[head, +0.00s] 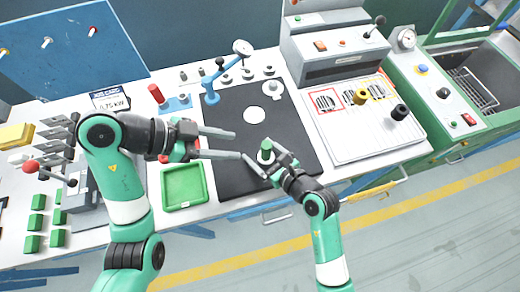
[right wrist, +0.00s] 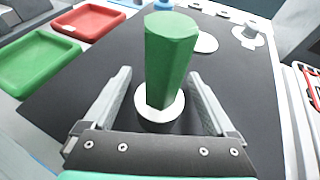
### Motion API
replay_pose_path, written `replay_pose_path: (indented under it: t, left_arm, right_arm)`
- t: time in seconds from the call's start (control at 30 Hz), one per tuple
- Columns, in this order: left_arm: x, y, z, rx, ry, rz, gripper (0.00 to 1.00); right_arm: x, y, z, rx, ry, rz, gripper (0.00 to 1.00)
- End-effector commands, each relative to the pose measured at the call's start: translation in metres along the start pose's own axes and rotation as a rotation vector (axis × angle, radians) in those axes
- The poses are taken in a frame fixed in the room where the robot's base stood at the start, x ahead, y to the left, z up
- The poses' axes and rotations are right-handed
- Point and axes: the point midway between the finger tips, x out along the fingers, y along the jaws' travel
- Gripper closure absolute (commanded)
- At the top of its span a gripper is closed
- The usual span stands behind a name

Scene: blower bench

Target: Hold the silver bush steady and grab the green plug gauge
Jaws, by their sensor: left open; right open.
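The green plug gauge (head: 266,146) stands upright on the black mat, its lower end in the silver bush (head: 267,158). In the right wrist view the plug gauge (right wrist: 169,60) rises from the bush (right wrist: 159,112), which looks like a pale ring. My right gripper (head: 259,152) is open, its fingers on either side of the bush and plug gauge, with visible gaps in the right wrist view. My left gripper (head: 237,145) is open and empty over the mat, its fingertips pointing toward the plug gauge from the left.
The black mat (head: 230,112) bears a white disc (head: 254,114). A green tray (head: 184,187) lies left of the mat; a red tray (right wrist: 88,20) shows in the right wrist view. A blue gauge stand (head: 211,86) is at the mat's back edge. A white panel (head: 365,140) lies right.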

Motion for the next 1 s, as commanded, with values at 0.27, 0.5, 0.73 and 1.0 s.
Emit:
replay_pose_path:
  t: [0.27,0.5,0.73,1.0]
  left_arm:
    - [0.0,0.0,0.0,0.0,0.0,0.0,0.5]
    - [0.0,0.0,0.0001,0.0,0.0,0.0,0.5]
    - [0.0,0.0,0.0,0.0,0.0,0.0,0.5]
    - [0.0,0.0,0.0,0.0,0.0,0.0,0.39]
  right_arm:
    - [0.0059,0.0002,0.0002,-0.001,0.0,0.0,0.09]
    - [0.0057,0.0002,0.0002,-0.001,0.0,0.0,0.4]
    - [0.0056,0.0001,0.0001,-0.001,0.0,0.0,0.81]
    - [0.0055,0.0002,0.0001,-0.001,0.0,0.0,1.0]
